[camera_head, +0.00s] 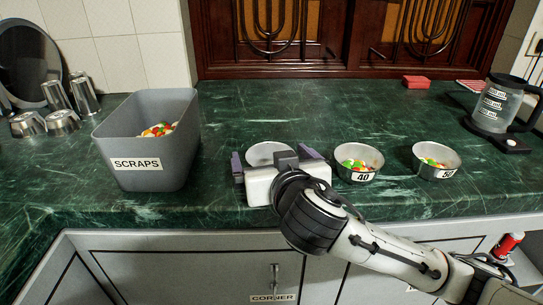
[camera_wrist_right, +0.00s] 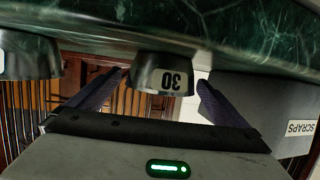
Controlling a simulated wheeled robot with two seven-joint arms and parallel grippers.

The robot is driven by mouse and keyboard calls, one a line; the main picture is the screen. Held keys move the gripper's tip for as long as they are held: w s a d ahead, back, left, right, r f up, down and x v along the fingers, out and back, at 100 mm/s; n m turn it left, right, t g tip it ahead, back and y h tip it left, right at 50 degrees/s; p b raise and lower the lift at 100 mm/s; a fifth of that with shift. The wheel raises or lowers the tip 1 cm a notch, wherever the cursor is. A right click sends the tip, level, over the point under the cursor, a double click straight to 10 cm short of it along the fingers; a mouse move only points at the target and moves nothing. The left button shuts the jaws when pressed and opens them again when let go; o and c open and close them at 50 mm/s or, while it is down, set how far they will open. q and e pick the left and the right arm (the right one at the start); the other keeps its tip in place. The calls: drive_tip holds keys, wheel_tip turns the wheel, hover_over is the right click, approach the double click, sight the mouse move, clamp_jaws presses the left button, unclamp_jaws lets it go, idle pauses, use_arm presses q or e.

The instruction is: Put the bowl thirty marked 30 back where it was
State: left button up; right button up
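The bowl marked 30 (camera_head: 268,152) is a small metal bowl on the green counter. In the head view my right gripper hides its front, and the visible inside looks plain grey. My left gripper is not in view.
The grey SCRAPS bin (camera_head: 150,140), holding colourful pieces, stands left of the gripper. Bowls marked 40 (camera_head: 359,163) and 50 (camera_head: 437,162), with colourful contents, stand to the right. A clear jug (camera_head: 495,103) stands far right. The counter behind the bowls is mostly clear.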

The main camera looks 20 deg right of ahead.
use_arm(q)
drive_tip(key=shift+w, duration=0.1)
use_arm(e)
drive_tip(key=shift+r, duration=0.15)
drive_tip(key=shift+s+r, duration=0.1)
drive_tip(key=shift+s, duration=0.1)
drive_tip(key=p+v, duration=0.2)
drive_tip(key=v, duration=0.7)
drive_tip(key=shift+s+r, duration=0.1)
drive_tip(key=shift+r, duration=0.1)
drive_tip(key=shift+s+r+p, duration=0.15)
drive_tip(key=shift+r+p, duration=0.1)
drive_tip(key=shift+p, duration=0.8)
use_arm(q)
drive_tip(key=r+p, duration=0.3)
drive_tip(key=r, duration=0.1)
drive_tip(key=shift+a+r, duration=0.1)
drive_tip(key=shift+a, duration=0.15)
use_arm(e)
drive_tip(key=shift+s+a, duration=0.15)
drive_tip(key=shift+s, duration=0.85)
